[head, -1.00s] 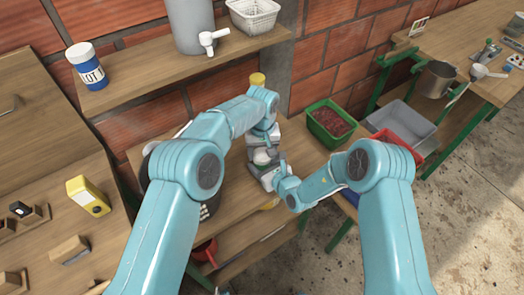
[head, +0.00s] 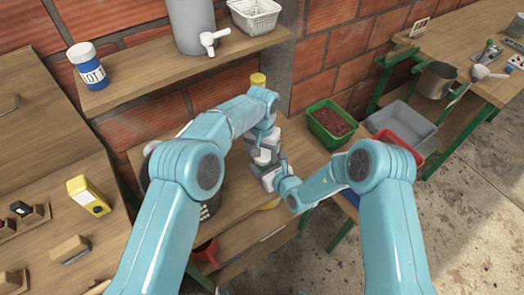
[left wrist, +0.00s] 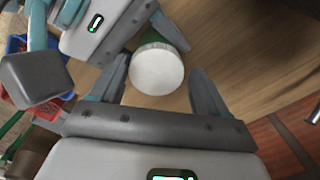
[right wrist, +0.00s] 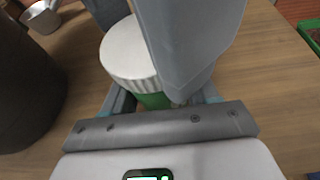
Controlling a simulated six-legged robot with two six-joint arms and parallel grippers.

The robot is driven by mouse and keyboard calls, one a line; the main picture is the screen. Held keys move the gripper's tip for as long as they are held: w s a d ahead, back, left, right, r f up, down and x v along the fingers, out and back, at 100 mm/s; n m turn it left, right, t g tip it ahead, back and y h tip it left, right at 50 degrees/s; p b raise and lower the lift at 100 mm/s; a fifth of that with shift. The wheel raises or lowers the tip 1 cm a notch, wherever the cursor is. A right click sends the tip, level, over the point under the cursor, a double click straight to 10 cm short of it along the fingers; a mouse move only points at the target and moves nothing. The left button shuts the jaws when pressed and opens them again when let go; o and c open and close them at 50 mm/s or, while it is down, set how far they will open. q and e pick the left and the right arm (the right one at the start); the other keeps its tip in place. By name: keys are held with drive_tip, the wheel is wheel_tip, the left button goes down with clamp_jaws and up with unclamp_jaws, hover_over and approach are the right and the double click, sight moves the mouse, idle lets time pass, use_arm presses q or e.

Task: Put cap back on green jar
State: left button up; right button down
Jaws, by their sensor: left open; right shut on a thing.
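The green jar (right wrist: 152,101) stands between my right gripper's fingers, and its green side also shows in the left wrist view (left wrist: 172,32). The white ribbed cap (right wrist: 128,48) is on top of the jar; I cannot tell how tightly it sits. In the left wrist view the cap (left wrist: 157,69) lies between the fingers of my left gripper (left wrist: 160,82), which is open around it. My right gripper (head: 270,178) is shut on the jar over the workbench. In the head view the arms hide the jar, and my left gripper (head: 266,153) is just above the right one.
A green crate of dark red cherries (head: 331,123) stands right of the grippers on the bench (head: 235,193). A grey bin (head: 402,122) is farther right. A yellow-topped item (head: 257,79) stands behind the left arm.

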use_arm(q)
drive_tip(key=shift+s+d, duration=0.15)
drive_tip(key=shift+d, duration=0.1)
use_arm(e)
drive_tip(key=shift+a, duration=0.1)
use_arm(q)
wheel_tip(320, 180, up, 4)
drive_tip(key=shift+r, duration=0.25)
drive_tip(key=shift+a, duration=0.15)
drive_tip(key=shift+o, duration=1.3)
wheel_tip(320, 180, up, 12)
